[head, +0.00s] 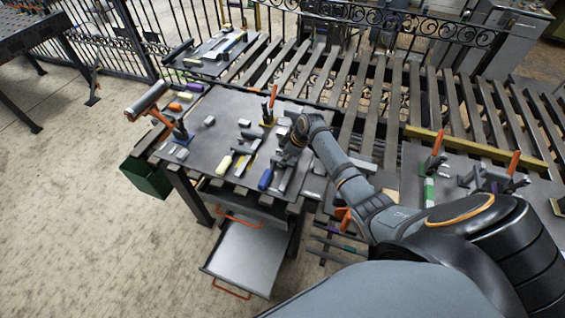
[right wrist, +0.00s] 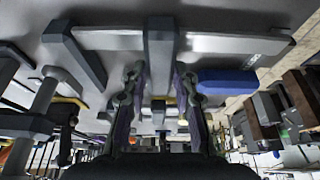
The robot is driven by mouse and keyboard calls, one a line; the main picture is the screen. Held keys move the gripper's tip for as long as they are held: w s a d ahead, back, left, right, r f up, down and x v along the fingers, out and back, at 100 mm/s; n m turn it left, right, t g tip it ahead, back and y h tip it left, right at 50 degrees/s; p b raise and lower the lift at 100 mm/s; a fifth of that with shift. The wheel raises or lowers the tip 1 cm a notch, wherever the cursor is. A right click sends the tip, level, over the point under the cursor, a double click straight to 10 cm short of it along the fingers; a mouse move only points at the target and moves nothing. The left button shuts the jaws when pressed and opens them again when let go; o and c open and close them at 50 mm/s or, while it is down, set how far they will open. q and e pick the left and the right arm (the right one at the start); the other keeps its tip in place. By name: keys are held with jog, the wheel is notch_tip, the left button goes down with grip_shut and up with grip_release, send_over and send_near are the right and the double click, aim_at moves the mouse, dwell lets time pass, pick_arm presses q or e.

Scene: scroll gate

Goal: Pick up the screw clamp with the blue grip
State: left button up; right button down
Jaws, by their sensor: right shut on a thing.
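The screw clamp with the blue grip (head: 265,179) lies at the front of the grey plate, with its metal bar beside the grip. My right gripper (head: 292,146) reaches down over this clamp from the right and hides part of it. In the right wrist view, the fingers of my right gripper (right wrist: 160,88) are shut on the clamp's grey arm. The blue grip (right wrist: 227,82) is just right of the right finger, and the flat bar (right wrist: 210,43) runs across above. I cannot tell whether the clamp is clear of the plate. My left gripper is not in view.
A clamp with a cream grip (head: 224,165) lies left of the blue one. Orange-handled clamps stand at the back (head: 272,97) and on the right plate (head: 438,142). A grey plate (head: 205,140) bears several small blocks. A drawer tray (head: 245,258) is below.

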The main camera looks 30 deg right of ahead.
aim_at(279, 158)
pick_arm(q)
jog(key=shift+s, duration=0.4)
pick_arm(e)
jog(key=shift+w, duration=0.1)
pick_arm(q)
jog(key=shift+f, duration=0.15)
pick_arm(e)
jog(key=shift+r, duration=0.15)
jog(key=shift+w+r+b, duration=0.1)
jog(key=shift+r+b, duration=0.15)
jog(key=shift+b, duration=0.05)
notch_tip(279, 158, up, 2)
jog(key=shift+r+b, duration=0.1)
jog(key=shift+b, duration=0.6)
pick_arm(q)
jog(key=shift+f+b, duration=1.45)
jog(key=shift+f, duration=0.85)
pick_arm(e)
jog(key=s+a+r, duration=0.7)
jog(key=s+r, duration=0.3)
jog(key=s, duration=0.2)
jog(key=shift+a, duration=0.2)
